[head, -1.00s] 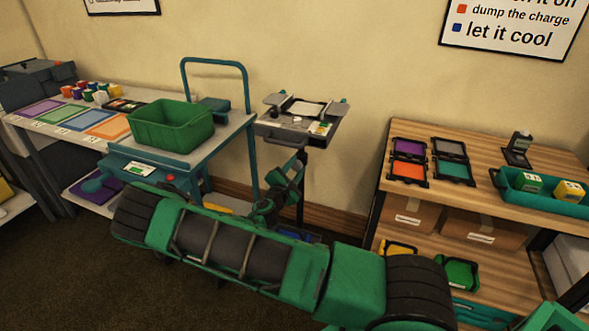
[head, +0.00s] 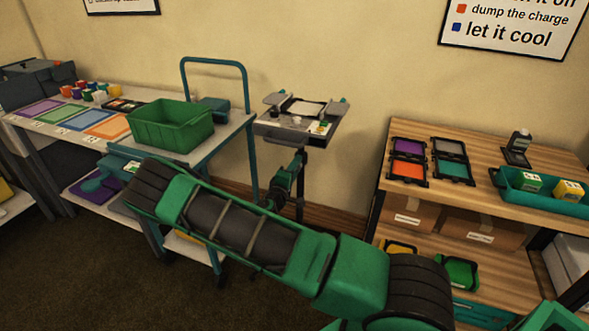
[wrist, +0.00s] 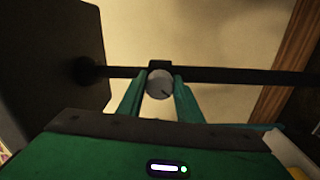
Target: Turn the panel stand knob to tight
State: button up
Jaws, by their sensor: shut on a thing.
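The panel stand (head: 316,138) stands against the wall in the head view, a grey tray top on a dark pole. In the wrist view its pole (wrist: 235,76) runs sideways across the picture. The knob (wrist: 159,86) is a pale grey round piece at a dark collar on the pole, with a thin dark mark toward its lower right. My gripper (wrist: 160,80) is shut on the knob, one green finger on each side. In the head view the knob is too small or hidden to make out, close to my wrist below the tray.
A teal cart (head: 228,140) with a green bin (head: 172,125) stands left of the stand. A wooden shelf table (head: 460,135) with coloured trays stands on the right. In the wrist view a dark flat panel (wrist: 55,60) fills the left side. Bare wall lies behind the pole.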

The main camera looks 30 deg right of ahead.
jog(key=shift+f+m, duration=0.2)
jog(key=shift+m, duration=0.3)
jog(key=o, duration=1)
jog(key=shift+o, duration=0.2)
jog(key=v, duration=1)
jog(key=shift+s+a, duration=0.2)
jog(key=shift+a, duration=0.15)
